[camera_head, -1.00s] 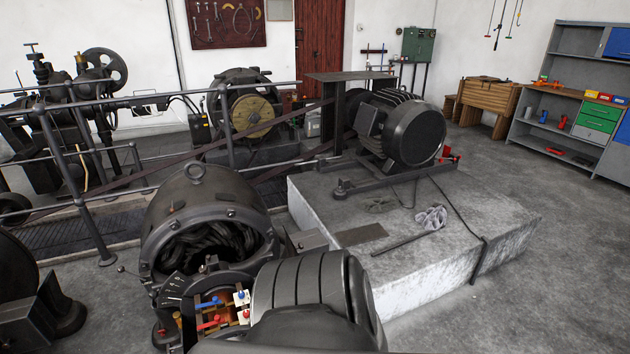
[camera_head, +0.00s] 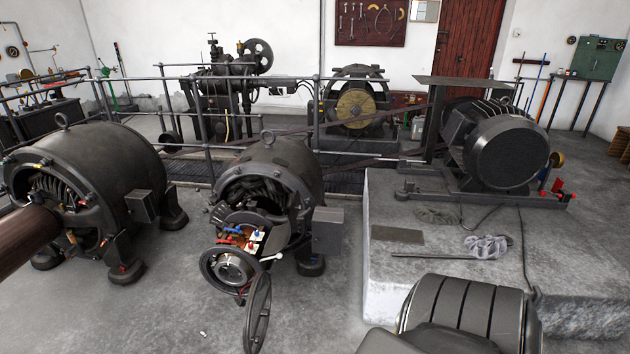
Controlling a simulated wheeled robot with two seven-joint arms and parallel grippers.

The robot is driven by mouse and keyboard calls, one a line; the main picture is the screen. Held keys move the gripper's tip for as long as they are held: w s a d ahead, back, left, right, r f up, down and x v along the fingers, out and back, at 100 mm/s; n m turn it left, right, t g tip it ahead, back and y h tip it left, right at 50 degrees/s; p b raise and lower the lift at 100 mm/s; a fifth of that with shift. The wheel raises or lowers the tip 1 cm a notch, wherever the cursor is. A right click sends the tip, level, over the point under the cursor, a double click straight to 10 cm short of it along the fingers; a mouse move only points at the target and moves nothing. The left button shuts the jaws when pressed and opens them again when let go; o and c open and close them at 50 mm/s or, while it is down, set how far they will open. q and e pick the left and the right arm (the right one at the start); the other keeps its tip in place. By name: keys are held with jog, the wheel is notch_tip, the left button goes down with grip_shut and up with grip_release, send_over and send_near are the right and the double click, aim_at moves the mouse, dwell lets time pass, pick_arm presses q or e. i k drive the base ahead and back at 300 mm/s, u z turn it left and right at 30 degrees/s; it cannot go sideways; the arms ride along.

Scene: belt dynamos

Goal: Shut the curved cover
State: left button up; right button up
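The middle dynamo (camera_head: 275,165) stands upright on the floor in the head view, its near end open. A dark, thin, curved cover-like piece (camera_head: 258,315) hangs below and in front of this end, apparently swung open. I cannot tell how it is hinged. A white handle-like piece (camera_head: 271,257) sticks out beside the opening. Neither of my grippers is in view.
A second open-ended dynamo (camera_head: 100,170) stands left, with a brown cylinder (camera_head: 25,235) before it. A concrete plinth (camera_head: 400,272) with a motor (camera_head: 505,150) stands right. A dark ribbed shape (camera_head: 465,308) fills the lower right.

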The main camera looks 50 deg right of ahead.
aim_at(278, 238)
jog(key=z, duration=1.65)
jog(key=i, duration=1.65)
jog(key=u, duration=2.05)
jog(key=k, duration=0.55)
jog(key=z, duration=0.7)
jog(key=i, duration=0.5)
jog(key=u, duration=0.05)
